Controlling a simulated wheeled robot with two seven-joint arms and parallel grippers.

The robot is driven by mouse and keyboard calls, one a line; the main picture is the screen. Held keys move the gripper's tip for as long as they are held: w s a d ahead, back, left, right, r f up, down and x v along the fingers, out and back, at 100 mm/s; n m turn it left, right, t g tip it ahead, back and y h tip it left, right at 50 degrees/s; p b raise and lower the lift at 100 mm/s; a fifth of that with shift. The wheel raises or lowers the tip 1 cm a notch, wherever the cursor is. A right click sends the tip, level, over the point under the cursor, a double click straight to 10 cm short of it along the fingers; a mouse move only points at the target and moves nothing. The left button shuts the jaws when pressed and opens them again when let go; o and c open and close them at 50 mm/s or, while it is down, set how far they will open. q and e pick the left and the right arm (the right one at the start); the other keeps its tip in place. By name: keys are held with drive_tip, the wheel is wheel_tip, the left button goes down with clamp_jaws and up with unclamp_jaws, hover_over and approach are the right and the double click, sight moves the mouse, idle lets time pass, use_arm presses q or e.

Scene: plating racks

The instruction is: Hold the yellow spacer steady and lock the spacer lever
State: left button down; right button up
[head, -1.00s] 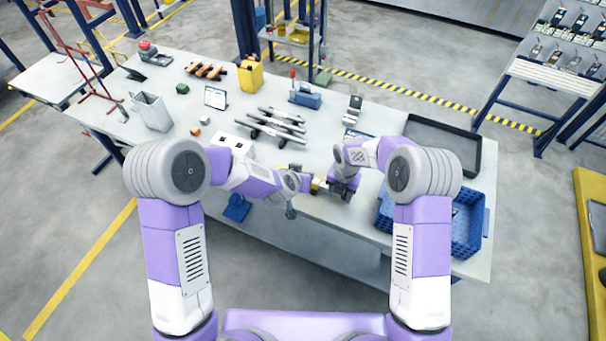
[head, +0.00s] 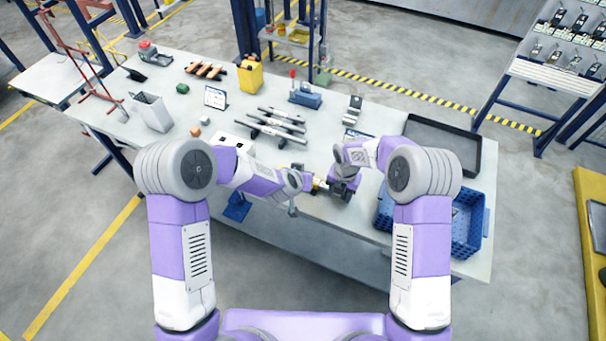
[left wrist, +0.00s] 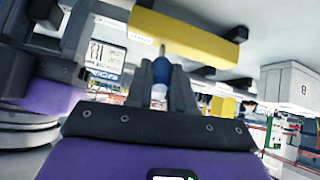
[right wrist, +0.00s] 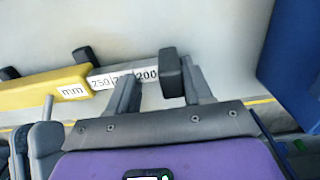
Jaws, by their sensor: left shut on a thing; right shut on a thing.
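The yellow spacer (head: 317,186) is at the table's near edge between my grippers. In the left wrist view its yellow bar (left wrist: 190,35) runs across the top. In the right wrist view its yellow part (right wrist: 45,88) reads "mm" beside a pale scale with numbers. My right gripper (right wrist: 160,88) is shut on the spacer around its pale end, by a dark block. My left gripper (left wrist: 162,85) is shut on the blue knob of the spacer lever (left wrist: 160,70), whose thin metal rod runs up toward the yellow bar. The lock itself is hidden.
Dark-and-silver bars (head: 275,128) lie mid-table, with a white box (head: 232,143) nearer my left arm. A blue item (head: 237,207) shows below the near edge.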

use_arm(q)
drive_tip(key=shift+f, duration=0.1)
drive_tip(key=shift+s+a+f+t, duration=0.25)
drive_tip(key=shift+s+f+t, duration=0.1)
drive_tip(key=shift+t, duration=0.25)
drive_tip(key=shift+s+a+f+t+h, duration=0.1)
drive_tip(key=shift+s+f+t+h, duration=0.15)
drive_tip(key=shift+t, duration=0.25)
drive_tip(key=shift+s+f+t+h, duration=0.1)
drive_tip(key=shift+s+t+h, duration=0.05)
drive_tip(key=shift+t+h, duration=0.3)
drive_tip(key=shift+s+a+f+t+h, duration=0.1)
drive_tip(key=shift+s+f+t+h, duration=0.2)
drive_tip(key=shift+t, duration=0.55)
drive_tip(key=shift+s+f+t+h, duration=0.1)
drive_tip(key=shift+f+t+h, duration=0.3)
drive_tip(key=shift+t, duration=0.45)
drive_tip(key=shift+s+a+f+t+h, duration=0.15)
drive_tip(key=shift+f+t+h, duration=0.2)
drive_tip(key=shift+t, duration=0.5)
drive_tip(key=shift+d, duration=0.1)
drive_tip(key=c, duration=1)
unclamp_jaws()
